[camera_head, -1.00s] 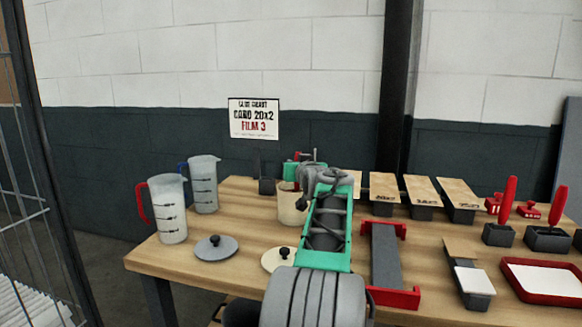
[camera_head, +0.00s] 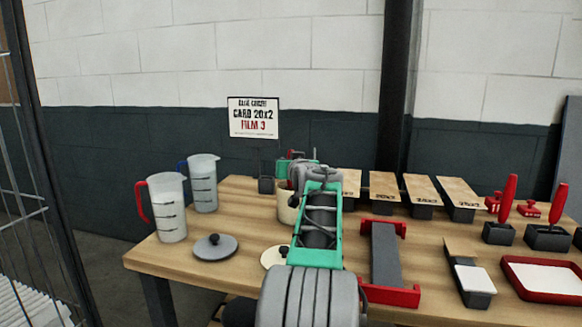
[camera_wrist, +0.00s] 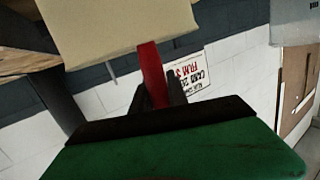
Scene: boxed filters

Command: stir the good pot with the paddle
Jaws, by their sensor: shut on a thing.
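A cream pot (camera_head: 286,206) stands on the bench in the head view, partly hidden behind my arm. In the wrist view the pot's cream wall (camera_wrist: 120,25) fills the top. My gripper (camera_wrist: 162,92) is shut on the red paddle (camera_wrist: 151,68), whose red part runs from between the dark fingers up to the pot's edge. The paddle's far end is hidden, so I cannot tell how deep it reaches. In the head view my arm covers the fingers beside the pot.
Two measuring jugs, one red-handled (camera_head: 166,208) and one blue-handled (camera_head: 203,184), stand left. A grey lid (camera_head: 214,247) and a cream lid (camera_head: 273,257) lie in front. A red-ended grey holder (camera_head: 386,255) is close right of my arm. A sign (camera_head: 253,117) stands behind.

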